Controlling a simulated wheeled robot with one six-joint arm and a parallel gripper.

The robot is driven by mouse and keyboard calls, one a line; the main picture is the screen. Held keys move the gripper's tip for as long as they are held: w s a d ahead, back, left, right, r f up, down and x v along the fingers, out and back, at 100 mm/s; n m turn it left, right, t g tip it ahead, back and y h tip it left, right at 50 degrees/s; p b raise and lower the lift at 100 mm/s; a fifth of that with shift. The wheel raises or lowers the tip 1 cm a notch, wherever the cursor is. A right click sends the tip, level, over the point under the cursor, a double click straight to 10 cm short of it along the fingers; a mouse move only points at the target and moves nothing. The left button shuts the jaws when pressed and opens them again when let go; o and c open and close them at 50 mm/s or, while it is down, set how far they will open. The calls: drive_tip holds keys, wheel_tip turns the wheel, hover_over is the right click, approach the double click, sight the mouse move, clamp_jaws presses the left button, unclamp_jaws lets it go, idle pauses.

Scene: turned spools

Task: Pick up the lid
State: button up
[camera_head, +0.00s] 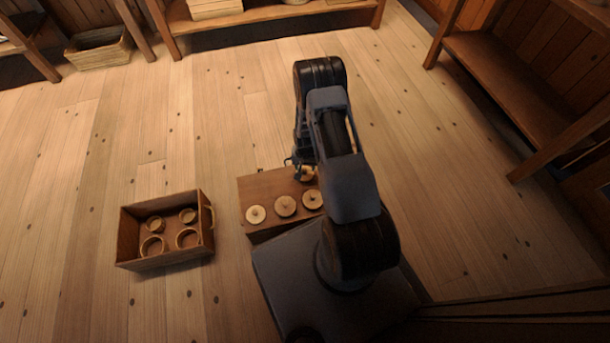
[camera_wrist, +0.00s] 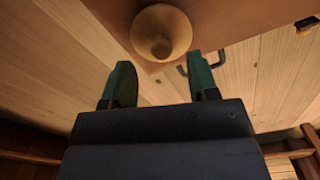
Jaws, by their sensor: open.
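A pale round wooden piece with a darker round middle, which looks like the lid (camera_wrist: 161,32), sits on the brown wooden top in the wrist view. My gripper (camera_wrist: 160,62) is open and empty, with one green finger on each side below it. The piece lies just beyond the fingertips and not between them. In the head view my gripper (camera_head: 297,165) is over the far part of the low wooden box (camera_head: 262,187), by a round piece (camera_head: 307,174) partly hidden by my arm. Three more round knobbed pieces (camera_head: 286,206) stand in a row nearer my base.
An open wooden crate (camera_head: 133,244) with several round cups or rings stands on the floor to the left. A dark handle (camera_wrist: 183,71) shows at the box's edge. Shelves (camera_head: 497,75) line the back and right. The plank floor between is clear.

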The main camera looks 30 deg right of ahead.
sight(305, 170)
wheel_tip(305, 170, down, 3)
drive_tip(key=shift+a+f+b, duration=0.1)
drive_tip(key=shift+f+b, duration=0.05)
drive_tip(key=shift+b, duration=0.45)
drive_tip(key=shift+c, duration=0.5)
drive_tip(key=c, duration=0.9)
